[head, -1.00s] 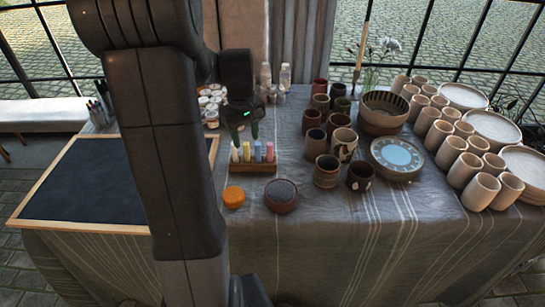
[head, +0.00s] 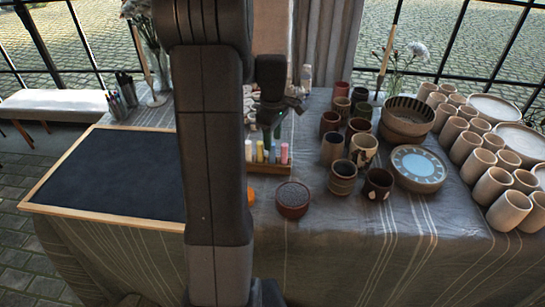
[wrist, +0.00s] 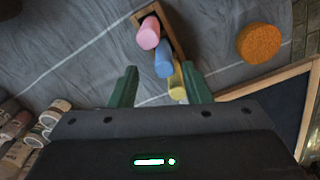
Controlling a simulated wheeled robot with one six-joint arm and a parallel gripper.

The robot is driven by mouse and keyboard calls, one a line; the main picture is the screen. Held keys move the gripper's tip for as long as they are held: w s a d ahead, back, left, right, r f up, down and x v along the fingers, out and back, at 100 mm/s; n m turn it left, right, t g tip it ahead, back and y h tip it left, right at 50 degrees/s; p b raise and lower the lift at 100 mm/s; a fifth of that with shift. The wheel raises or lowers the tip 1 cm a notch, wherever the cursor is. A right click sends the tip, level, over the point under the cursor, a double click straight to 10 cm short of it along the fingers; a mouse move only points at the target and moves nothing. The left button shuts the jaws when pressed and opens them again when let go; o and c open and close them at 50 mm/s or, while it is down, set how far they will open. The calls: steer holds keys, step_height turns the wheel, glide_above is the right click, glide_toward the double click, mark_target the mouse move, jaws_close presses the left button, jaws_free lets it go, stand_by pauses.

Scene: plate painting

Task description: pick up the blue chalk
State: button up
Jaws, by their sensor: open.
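The blue chalk (head: 272,154) stands upright in a small wooden holder (head: 285,168), between the yellow chalk (head: 260,152) and the pink chalk (head: 284,153). In the wrist view the blue chalk (wrist: 164,62) lies between the pink chalk (wrist: 149,33) and the yellow chalk (wrist: 176,83). My gripper (head: 272,131) is above the holder. Its green fingers (wrist: 160,84) are open and empty, spread to either side of the line of chalks in the wrist view. A white chalk (head: 248,150) shows in the head view, beside my arm.
An orange round sponge (wrist: 263,43) lies near the holder. A dark bowl (head: 292,197) sits in front of it. Cups (head: 343,177) and a blue-patterned plate stack (head: 417,166) stand to the right. A framed blackboard (head: 115,172) lies left. My arm hides part of the table.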

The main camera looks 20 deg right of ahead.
mark_target(272, 151)
steer(key=f, duration=0.5)
steer(key=shift+s+a+f, duration=0.1)
steer(key=shift+s+f, duration=0.15)
steer(key=shift+f, duration=0.05)
jaws_close()
